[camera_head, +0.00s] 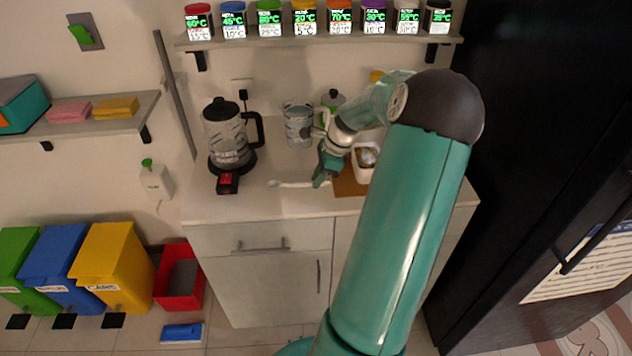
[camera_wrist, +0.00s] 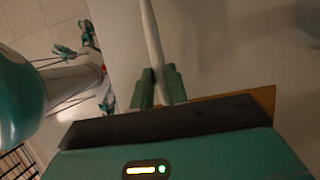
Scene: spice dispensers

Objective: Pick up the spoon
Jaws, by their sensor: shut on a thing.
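The spoon (camera_head: 290,184) is thin and white and lies across the space left of my gripper in the head view, over the counter. My gripper (camera_head: 319,182) is shut on one end of it. In the wrist view the spoon (camera_wrist: 152,35) runs upward from between the two green fingers of my gripper (camera_wrist: 159,74). Its far end is cut off at the top of that view. I cannot tell whether the spoon touches the counter.
A kettle (camera_head: 228,138) stands left on the counter (camera_head: 265,208). A glass jar (camera_head: 298,126), a white container (camera_head: 363,160) and a brown board (camera_head: 348,186) are near my gripper. Spice dispensers (camera_head: 304,18) line the shelf above. The counter's front left is clear.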

